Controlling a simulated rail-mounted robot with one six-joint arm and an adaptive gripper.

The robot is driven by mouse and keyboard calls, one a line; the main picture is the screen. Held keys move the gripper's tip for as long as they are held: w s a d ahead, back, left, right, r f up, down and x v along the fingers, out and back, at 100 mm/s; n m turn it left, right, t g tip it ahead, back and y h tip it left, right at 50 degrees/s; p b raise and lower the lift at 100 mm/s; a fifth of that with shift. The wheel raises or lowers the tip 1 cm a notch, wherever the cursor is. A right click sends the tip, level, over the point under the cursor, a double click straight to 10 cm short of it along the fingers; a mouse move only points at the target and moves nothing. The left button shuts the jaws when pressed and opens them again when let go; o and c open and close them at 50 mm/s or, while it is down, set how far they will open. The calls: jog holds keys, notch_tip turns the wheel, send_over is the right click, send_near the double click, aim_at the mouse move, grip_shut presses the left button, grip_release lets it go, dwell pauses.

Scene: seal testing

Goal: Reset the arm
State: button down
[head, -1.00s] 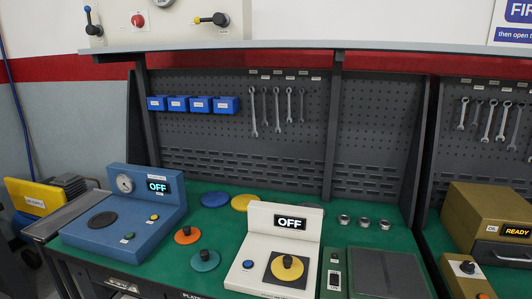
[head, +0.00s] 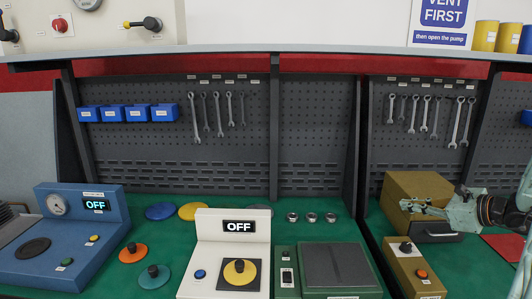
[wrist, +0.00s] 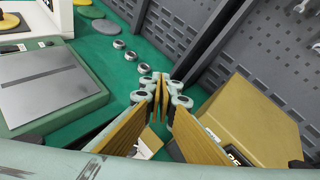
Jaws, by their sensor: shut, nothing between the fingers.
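My gripper (head: 408,206) shows at the right of the head view, reaching leftward above the green bench in front of the tan box (head: 405,188). Its fingers are shut and empty. In the wrist view the tan finger pads (wrist: 163,88) meet at their tips over the green bench. My pale arm runs out of the head view at the right edge. The gripper hides part of the tan box and its display.
A tan control unit (head: 414,270) with a black knob stands below the gripper. Left of it are a grey flat plate (head: 338,265), several metal rings (head: 311,217) and a white "OFF" tester (head: 205,250). A pegboard with wrenches (head: 424,113) rises behind.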

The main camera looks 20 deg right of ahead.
jog(key=w+a+r+n+g+y, duration=0.15)
jog(key=a+r+n, duration=0.25)
jog(key=a, duration=0.8)
jog(key=a+r+n+g+y, duration=0.15)
jog(key=a+r+n, duration=0.25)
jog(key=a, duration=0.7)
jog(key=w+a+r+n+g+y, duration=0.1)
jog(key=a+r+n+g, duration=0.25)
jog(key=a, duration=0.85)
jog(key=s+a+r+n+g, duration=0.1)
jog(key=s+a+r+n, duration=0.15)
jog(key=a, duration=0.35)
jog(key=s+a+r+n+g, duration=0.1)
jog(key=s+a+n, duration=0.15)
jog(key=a, duration=0.25)
jog(key=s+a+r+n+h, duration=0.35)
jog(key=s+a+n, duration=0.35)
jog(key=s+a, duration=0.5)
jog(key=s+d+n+h, duration=0.1)
jog(key=s+d+n, duration=0.1)
jog(key=s, duration=0.7)
jog(key=s+d+f+n+h, duration=0.1)
jog(key=s+d+n+h, duration=0.1)
jog(key=s+n, duration=0.3)
jog(key=shift+s+d+f, duration=0.25)
jog(key=shift+s+d, duration=0.1)
jog(key=shift+s, duration=1.6)
jog(key=shift+g, duration=0.25)
